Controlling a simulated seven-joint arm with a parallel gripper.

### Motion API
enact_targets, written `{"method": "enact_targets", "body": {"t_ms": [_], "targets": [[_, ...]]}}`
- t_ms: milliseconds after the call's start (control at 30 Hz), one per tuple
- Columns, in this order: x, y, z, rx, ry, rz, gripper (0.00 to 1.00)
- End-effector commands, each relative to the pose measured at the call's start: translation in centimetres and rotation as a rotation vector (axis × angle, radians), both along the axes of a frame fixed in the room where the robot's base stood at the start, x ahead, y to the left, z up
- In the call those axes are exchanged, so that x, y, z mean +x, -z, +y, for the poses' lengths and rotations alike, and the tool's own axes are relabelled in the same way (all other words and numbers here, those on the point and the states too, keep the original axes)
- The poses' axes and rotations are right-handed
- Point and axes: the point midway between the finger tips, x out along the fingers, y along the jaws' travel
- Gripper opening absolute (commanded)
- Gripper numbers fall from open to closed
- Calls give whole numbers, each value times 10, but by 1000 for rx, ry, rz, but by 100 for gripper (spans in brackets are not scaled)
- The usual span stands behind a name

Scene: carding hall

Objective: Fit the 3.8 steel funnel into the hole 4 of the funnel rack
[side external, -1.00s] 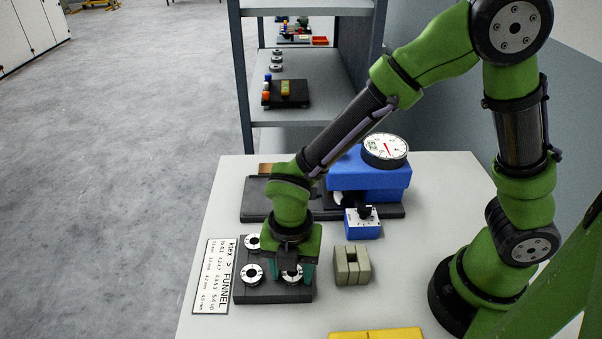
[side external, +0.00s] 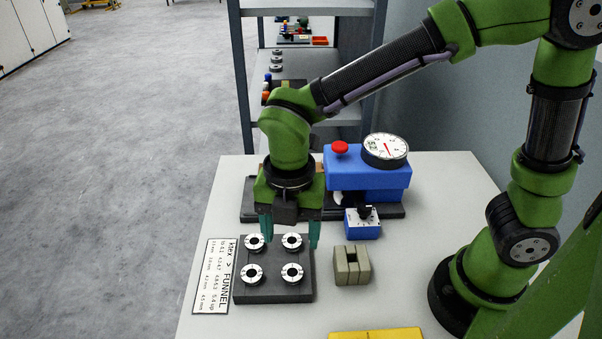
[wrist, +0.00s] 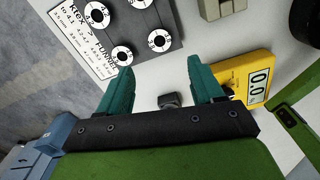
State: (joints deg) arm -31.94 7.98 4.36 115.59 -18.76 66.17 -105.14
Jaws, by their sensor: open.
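The funnel rack (side external: 273,291) is a dark block near the table's front left. A light ring-shaped funnel with a dark centre sits at each of its places: back left (side external: 255,242), back right (side external: 292,242), front left (side external: 252,274) and front right (side external: 292,273).
Behind are a blue dial gauge stand (side external: 370,178) and a small blue box (side external: 362,224). A yellow device (wrist: 250,80) with a display lies nearer.

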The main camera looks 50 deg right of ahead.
Motion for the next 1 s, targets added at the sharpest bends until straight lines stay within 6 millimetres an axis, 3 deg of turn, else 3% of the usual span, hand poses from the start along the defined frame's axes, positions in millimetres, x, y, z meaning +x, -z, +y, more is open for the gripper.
{"method": "enact_targets", "body": {"t_ms": [200,333,467,600,800,1000], "targets": [[0,-22,-1,5,17,-5,66],[2,-37,-19,45,214,-38,66],[0,-59,-56,150,660,-97,66],[-9,-81,-100,325,1247,-139,66],[-29,-98,-147,618,1968,-117,66],[-41,-103,-167,819,2339,-52,66]]}}
